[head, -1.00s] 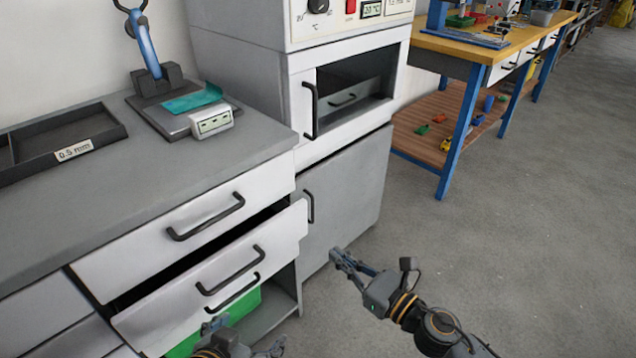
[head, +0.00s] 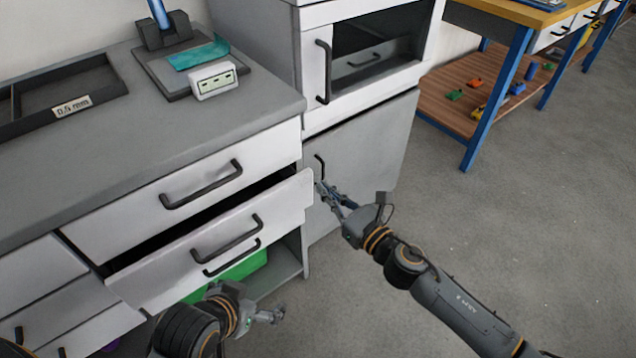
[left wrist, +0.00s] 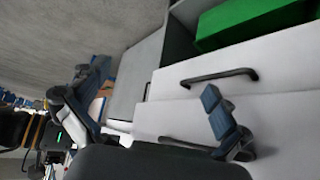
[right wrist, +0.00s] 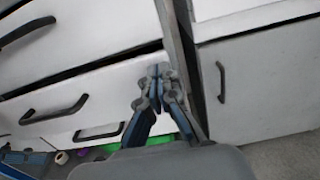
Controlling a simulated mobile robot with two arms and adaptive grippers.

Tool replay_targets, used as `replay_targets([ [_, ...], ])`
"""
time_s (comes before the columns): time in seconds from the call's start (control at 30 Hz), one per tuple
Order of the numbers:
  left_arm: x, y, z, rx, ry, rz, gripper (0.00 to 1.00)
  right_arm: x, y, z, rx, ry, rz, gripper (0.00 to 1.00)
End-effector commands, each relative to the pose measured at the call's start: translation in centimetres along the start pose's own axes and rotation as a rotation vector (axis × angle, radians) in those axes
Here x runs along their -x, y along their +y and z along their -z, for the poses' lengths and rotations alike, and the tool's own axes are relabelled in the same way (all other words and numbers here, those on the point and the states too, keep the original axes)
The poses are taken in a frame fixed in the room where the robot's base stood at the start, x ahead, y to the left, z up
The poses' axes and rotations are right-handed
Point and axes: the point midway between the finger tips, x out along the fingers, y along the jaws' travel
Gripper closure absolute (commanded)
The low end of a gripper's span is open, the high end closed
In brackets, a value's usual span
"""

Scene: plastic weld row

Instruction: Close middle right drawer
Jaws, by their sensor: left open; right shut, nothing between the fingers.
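The middle right drawer (head: 170,262) is a white-fronted drawer with a dark handle (head: 228,240), standing pulled out below the top drawer, with a dark gap above it. My right gripper (head: 325,190) is shut and empty beside the right end of this drawer front. In the right wrist view its fingertips (right wrist: 158,73) overlap the right part of the front (right wrist: 112,88); contact cannot be told. My left gripper (head: 280,314) is open and low, in front of and below the drawer. The left wrist view shows its spread fingers (left wrist: 155,95) near the white fronts.
The top drawer (head: 200,185) is above. A lower handle (head: 232,258) and a green box (head: 238,267) are underneath. The floor (head: 530,230) at right is clear.

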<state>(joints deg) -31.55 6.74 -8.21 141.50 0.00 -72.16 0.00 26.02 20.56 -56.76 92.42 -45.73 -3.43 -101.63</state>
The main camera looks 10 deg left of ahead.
Motion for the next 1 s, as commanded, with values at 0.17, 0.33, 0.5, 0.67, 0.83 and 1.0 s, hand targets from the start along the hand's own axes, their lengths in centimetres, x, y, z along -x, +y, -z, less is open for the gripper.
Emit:
replay_targets([
  [0.17,-0.5,0.3,2.3,-0.002,0.111,-0.006,0.0,-2.5,0.0,0.1,0.0,0.0,0.001,1.0],
  [0.33,-0.5,0.4,3.4,-0.003,0.162,-0.009,0.0,-3.4,0.0,0.1,0.0,0.001,0.001,1.0],
  [0.5,-0.4,0.4,3.5,-0.003,0.169,-0.009,0.0,-3.5,0.0,0.1,0.0,0.001,0.001,1.0],
  [0.67,-0.4,0.4,3.5,-0.003,0.168,-0.009,0.0,-3.5,0.0,0.1,0.0,0.001,0.0,1.0],
  [0.83,-0.6,0.7,5.2,-0.005,0.255,-0.014,0.0,-5.0,0.0,0.2,-0.001,-0.002,0.0,1.0],
  [1.0,-0.2,1.1,8.1,-0.006,0.398,-0.023,0.0,-7.5,0.0,0.1,-0.001,-0.002,0.0,1.0],
])
